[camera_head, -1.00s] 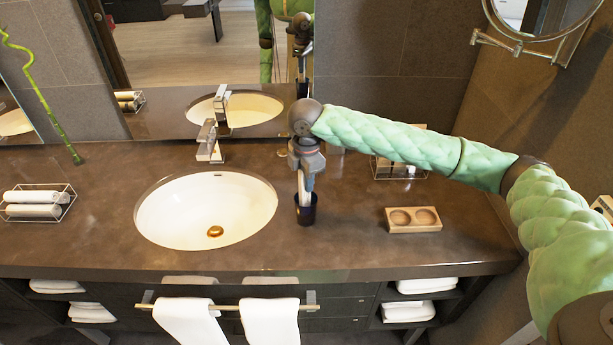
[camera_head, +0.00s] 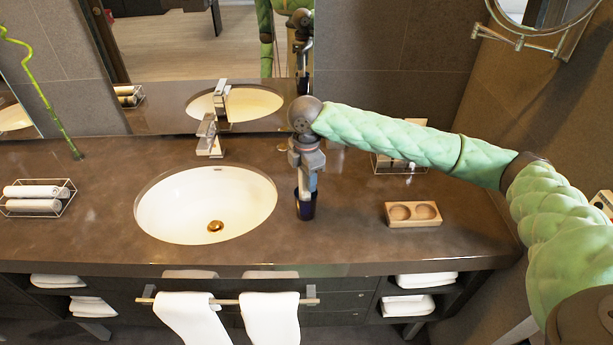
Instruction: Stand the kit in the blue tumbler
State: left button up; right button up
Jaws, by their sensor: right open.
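The dark blue tumbler (camera_head: 305,209) stands upright on the counter just right of the sink. My right gripper (camera_head: 306,190) points down at the tumbler's mouth from above, its fingertips at or just inside the rim. It is open. The kit cannot be made out clearly now; the fingers and the tumbler wall hide whatever is inside the tumbler. My left gripper is out of view.
A wooden holder with two empty hollows (camera_head: 413,214) lies right of the tumbler. A wire basket (camera_head: 393,166) stands behind my right forearm. The sink (camera_head: 205,205) and faucet (camera_head: 209,138) are to the left. A rack of rolled towels (camera_head: 38,198) sits far left.

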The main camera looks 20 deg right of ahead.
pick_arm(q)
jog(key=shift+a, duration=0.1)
pick_arm(e)
jog(key=shift+r, duration=0.2)
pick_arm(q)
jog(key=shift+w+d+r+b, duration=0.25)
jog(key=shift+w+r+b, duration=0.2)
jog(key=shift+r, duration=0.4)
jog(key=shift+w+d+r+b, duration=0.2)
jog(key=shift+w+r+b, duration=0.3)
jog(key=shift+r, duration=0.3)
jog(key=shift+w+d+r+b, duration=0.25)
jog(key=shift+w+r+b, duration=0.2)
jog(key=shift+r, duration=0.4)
pick_arm(e)
jog(key=shift+r, duration=3.65)
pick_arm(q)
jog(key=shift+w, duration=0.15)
pick_arm(e)
jog(key=shift+f, duration=0.1)
